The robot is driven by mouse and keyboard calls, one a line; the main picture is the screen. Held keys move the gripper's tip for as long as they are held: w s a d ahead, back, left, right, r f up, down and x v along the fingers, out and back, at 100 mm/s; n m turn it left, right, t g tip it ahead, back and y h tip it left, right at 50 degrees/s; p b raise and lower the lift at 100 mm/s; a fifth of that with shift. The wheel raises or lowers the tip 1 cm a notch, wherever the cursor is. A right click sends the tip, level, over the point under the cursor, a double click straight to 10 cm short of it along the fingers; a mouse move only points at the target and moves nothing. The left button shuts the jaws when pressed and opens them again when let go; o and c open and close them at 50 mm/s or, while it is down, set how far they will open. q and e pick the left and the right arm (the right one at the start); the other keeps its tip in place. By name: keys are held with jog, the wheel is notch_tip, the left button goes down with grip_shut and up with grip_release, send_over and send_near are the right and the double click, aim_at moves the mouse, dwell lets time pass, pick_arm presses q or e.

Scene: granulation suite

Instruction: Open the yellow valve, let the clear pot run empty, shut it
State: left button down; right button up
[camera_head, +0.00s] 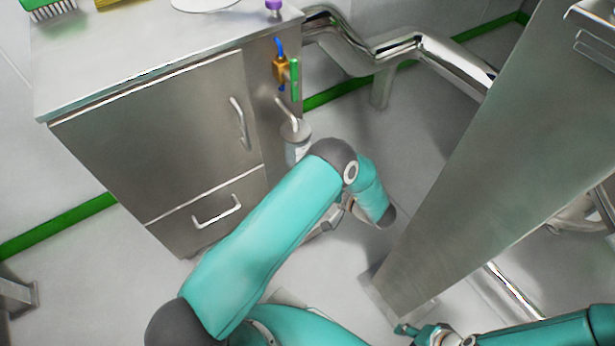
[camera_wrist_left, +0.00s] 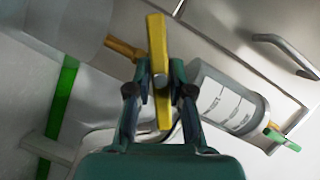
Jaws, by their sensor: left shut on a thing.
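In the left wrist view the yellow valve handle (camera_wrist_left: 157,50) is a long flat bar between my left gripper's fingers (camera_wrist_left: 160,82). The gripper is shut on it. The bar lies roughly crosswise to a brass stub (camera_wrist_left: 122,48). The stub meets a pale see-through pot (camera_wrist_left: 50,22), cut off at the upper left. Any liquid level or flow is not visible. In the head view my left arm hides the yellow valve and most of its gripper. My right gripper (camera_head: 428,334) is at the bottom edge; its fingers are too unclear to judge.

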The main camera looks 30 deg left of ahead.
pick_arm(q)
jog(key=c, duration=1)
grip_release()
jog(key=shift+w+d+f, duration=0.1)
jog(key=shift+w+d, duration=0.05)
jog(key=shift+w, duration=0.05)
jog(key=shift+c, duration=0.2)
jog(key=shift+s, duration=0.1)
